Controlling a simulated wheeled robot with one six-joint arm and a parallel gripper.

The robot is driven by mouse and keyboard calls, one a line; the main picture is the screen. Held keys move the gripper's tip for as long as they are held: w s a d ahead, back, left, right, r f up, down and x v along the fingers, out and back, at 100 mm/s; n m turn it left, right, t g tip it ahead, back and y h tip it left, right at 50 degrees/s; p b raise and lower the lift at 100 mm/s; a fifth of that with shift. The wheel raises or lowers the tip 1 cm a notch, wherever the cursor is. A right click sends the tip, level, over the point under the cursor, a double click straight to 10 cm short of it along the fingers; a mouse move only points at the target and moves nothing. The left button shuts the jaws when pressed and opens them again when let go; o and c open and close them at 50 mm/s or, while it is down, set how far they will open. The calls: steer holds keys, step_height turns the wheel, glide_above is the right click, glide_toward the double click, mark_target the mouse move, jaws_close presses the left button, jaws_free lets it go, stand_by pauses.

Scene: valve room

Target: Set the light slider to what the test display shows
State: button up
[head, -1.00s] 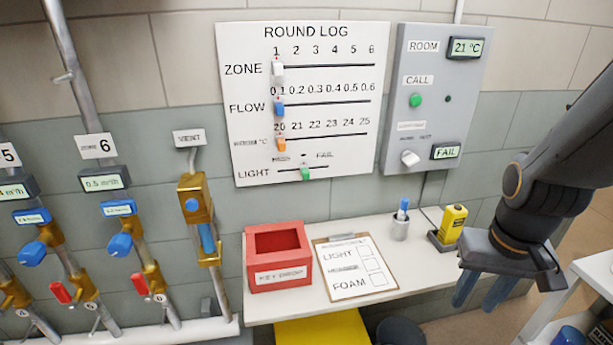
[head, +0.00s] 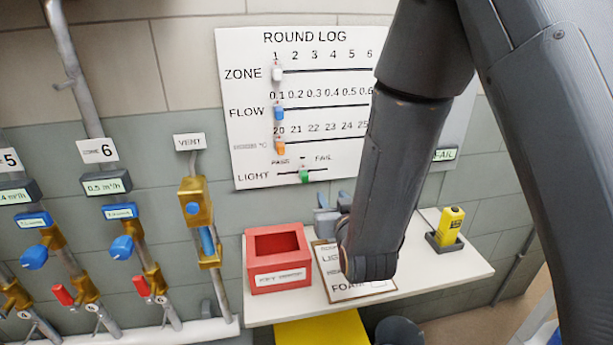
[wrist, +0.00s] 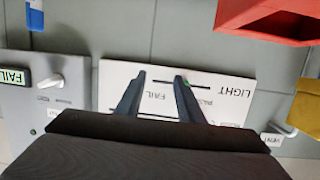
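The green light slider (head: 304,176) sits midway along its short track on the round log board, between PASS and FAIL. The test display (head: 445,155) on the grey panel reads FAIL; my arm hides much of that panel. It also shows FAIL upside down in the wrist view (wrist: 14,78). My gripper (head: 333,201) is in front of the wall, below and right of the slider. In the wrist view my gripper (wrist: 160,76) has its fingers apart with nothing held. The slider (wrist: 186,86) shows beside the right finger there, partly hidden; I cannot tell whether they touch.
The red key drop box (head: 277,278) and a clipboard (head: 347,293) are on the shelf below the board. A yellow device (head: 451,222) stands further right. The zone, flow and temperature sliders sit above the light track. Brass valves line the wall at left.

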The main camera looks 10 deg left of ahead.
steer(key=t+y, duration=0.2)
glide_toward(306, 176)
steer(key=x, duration=0.2)
steer(key=shift+n, duration=0.4)
steer(key=shift+p+x, duration=1.35)
steer(key=shift+x, duration=2.55)
jaws_close()
